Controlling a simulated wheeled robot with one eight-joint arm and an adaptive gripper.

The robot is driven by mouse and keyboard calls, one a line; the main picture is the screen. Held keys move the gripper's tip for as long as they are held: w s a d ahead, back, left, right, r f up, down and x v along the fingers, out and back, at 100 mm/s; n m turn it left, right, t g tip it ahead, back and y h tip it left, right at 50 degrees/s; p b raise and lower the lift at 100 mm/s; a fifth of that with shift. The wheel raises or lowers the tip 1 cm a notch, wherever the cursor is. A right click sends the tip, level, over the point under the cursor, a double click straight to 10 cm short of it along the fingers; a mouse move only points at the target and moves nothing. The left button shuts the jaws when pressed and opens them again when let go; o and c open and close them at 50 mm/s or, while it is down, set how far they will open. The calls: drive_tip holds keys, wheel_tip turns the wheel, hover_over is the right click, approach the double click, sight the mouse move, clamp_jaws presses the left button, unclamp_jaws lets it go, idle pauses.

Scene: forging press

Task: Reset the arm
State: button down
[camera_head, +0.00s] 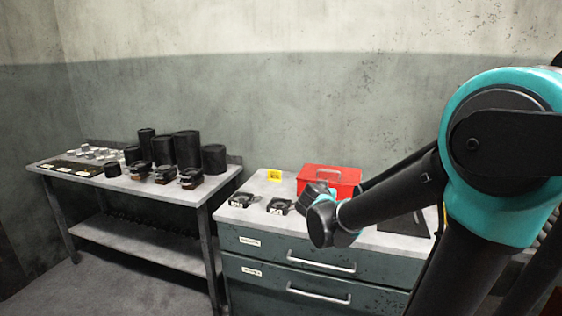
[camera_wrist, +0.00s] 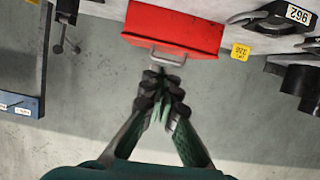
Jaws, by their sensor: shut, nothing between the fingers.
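My arm reaches in from the right in the head view, and its teal-and-black far end stands in front of the drawer cabinet's top (camera_head: 252,217). My gripper (camera_wrist: 163,82) shows in the wrist view; its fingers are together with nothing between them. In that view the fingertips overlap the picture of the red toolbox's handle (camera_wrist: 153,57); I cannot tell how far apart they are in depth. In the head view my gripper's fingers cannot be clearly made out.
The red toolbox (camera_head: 330,181) and a yellow tag (camera_head: 274,175) are on the cabinet, with two small black labelled parts (camera_head: 279,206) at its left. The left table (camera_head: 76,180) holds black cylinders (camera_head: 187,149), several black devices and small metal pieces. Bare floor lies before this table.

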drive_tip(key=s+d+f+n+g, duration=0.1)
drive_tip(key=s+d+f+g, duration=0.25)
drive_tip(key=s+f, duration=0.3)
drive_tip(key=s+d+f+g, duration=0.2)
drive_tip(key=s+d+f, duration=0.2)
drive_tip(key=s+f, duration=0.3)
drive_tip(key=s+a+f+n+g+y, duration=0.2)
drive_tip(key=s+f, duration=0.4)
drive_tip(key=s, duration=0.6)
drive_tip(key=shift+s+a+n+g+y, duration=0.25)
drive_tip(key=shift+a+g+y, duration=0.4)
drive_tip(key=shift+a+y, duration=0.45)
drive_tip(key=shift+d+f, duration=0.1)
